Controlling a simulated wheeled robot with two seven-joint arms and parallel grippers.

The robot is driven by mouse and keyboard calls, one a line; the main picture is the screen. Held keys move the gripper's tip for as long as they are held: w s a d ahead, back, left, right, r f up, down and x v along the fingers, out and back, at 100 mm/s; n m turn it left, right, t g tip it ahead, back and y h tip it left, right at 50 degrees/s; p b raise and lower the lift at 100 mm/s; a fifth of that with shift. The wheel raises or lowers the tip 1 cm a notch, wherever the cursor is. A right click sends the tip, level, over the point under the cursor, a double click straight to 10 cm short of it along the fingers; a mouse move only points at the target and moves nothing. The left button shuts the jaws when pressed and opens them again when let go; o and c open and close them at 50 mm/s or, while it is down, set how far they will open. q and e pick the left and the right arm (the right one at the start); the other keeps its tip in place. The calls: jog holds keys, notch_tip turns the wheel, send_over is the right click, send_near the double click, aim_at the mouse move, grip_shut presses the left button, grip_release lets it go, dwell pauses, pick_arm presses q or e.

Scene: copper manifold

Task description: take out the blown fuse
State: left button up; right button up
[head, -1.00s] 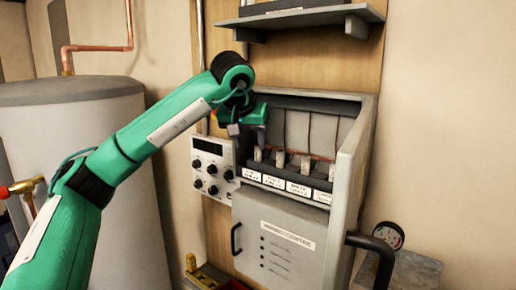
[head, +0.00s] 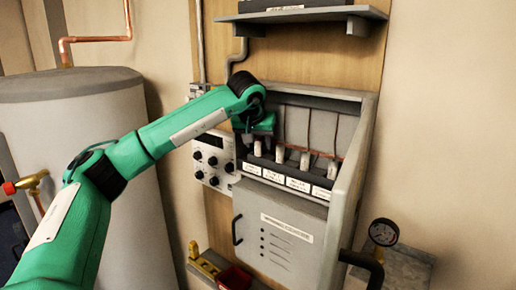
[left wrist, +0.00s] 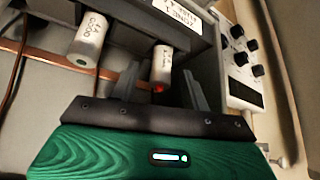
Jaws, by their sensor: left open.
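The fuse box (head: 361,150) is open on the wall, with a row of pale cylindrical fuses above white labels. In the left wrist view, one white fuse (left wrist: 162,62) shows a red light at its end. The fuse beside it (left wrist: 88,42) has a green end. My left gripper (left wrist: 163,88) is open, its two dark fingers on either side of the red-lit fuse's end; I cannot tell whether they touch it. In the head view, my left gripper (head: 247,138) is at the left end of the row, by the leftmost fuse (head: 257,148). My right gripper is out of view.
A knob panel (head: 213,162) adjoins the box on the left, under my left arm; it also shows in the wrist view (left wrist: 240,55). A shelf (head: 300,17) juts out above. A red bin (head: 235,277) and a yellow item (head: 207,268) are below. A gauge (head: 383,232) is at right.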

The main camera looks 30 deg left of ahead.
pick_arm(q)
grip_shut()
